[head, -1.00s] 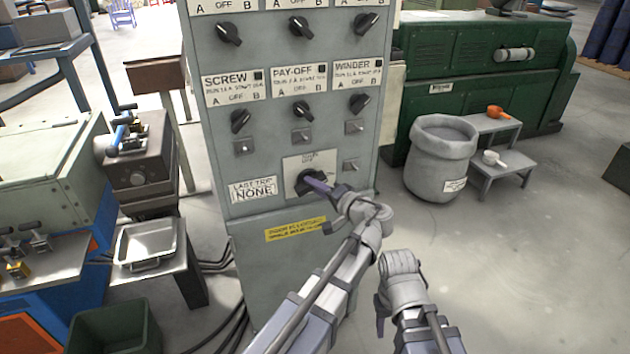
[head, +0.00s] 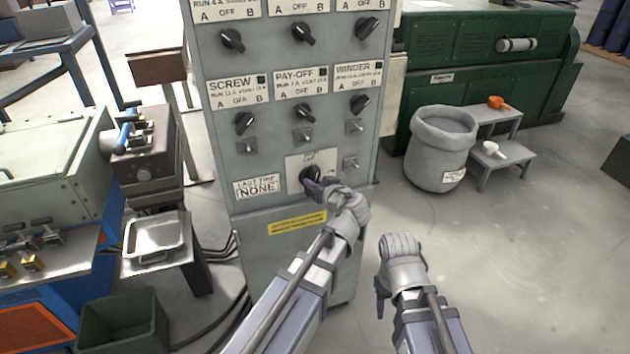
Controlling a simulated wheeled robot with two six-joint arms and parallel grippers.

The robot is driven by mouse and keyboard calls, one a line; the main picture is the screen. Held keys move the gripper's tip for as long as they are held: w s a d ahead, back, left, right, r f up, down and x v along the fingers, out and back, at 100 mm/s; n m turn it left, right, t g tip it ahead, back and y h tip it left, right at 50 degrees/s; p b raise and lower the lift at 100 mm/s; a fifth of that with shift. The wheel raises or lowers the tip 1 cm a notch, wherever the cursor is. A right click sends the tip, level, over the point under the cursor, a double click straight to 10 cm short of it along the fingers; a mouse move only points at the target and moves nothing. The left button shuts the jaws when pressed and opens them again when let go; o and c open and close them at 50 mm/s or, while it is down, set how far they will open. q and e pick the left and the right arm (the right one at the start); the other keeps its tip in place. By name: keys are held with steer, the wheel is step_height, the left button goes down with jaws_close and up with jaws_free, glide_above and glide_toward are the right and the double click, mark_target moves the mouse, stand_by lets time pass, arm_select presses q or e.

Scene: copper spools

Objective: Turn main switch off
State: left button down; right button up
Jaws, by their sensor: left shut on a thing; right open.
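The main switch (head: 309,172) is a black rotary knob on a pale plate low on the grey control cabinet (head: 325,235). My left gripper (head: 317,188) is at the knob, shut on it, and covers its lower right part. The knob's exact angle and the small print above it are too unclear to read.
Above are several black selector knobs, including SCREW (head: 244,123), PAY-OFF (head: 303,110) and WINDER (head: 360,103), with small toggles below. A steel tray (head: 155,258) and green bin (head: 95,335) stand left. A grey sack-like bin (head: 440,180) stands right.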

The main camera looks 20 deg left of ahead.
arm_select(q)
steer(key=shift+s+a+n+t+h, duration=0.1)
steer(key=shift+n+t+h, duration=0.2)
steer(key=shift+n+h, duration=0.4)
steer(key=shift+n, duration=0.3)
steer(key=c, duration=0.7)
jaws_free()
steer(key=p+v, duration=0.3)
steer(key=v, duration=0.4)
steer(key=shift+s+d, duration=0.2)
steer(key=shift+s, duration=0.1)
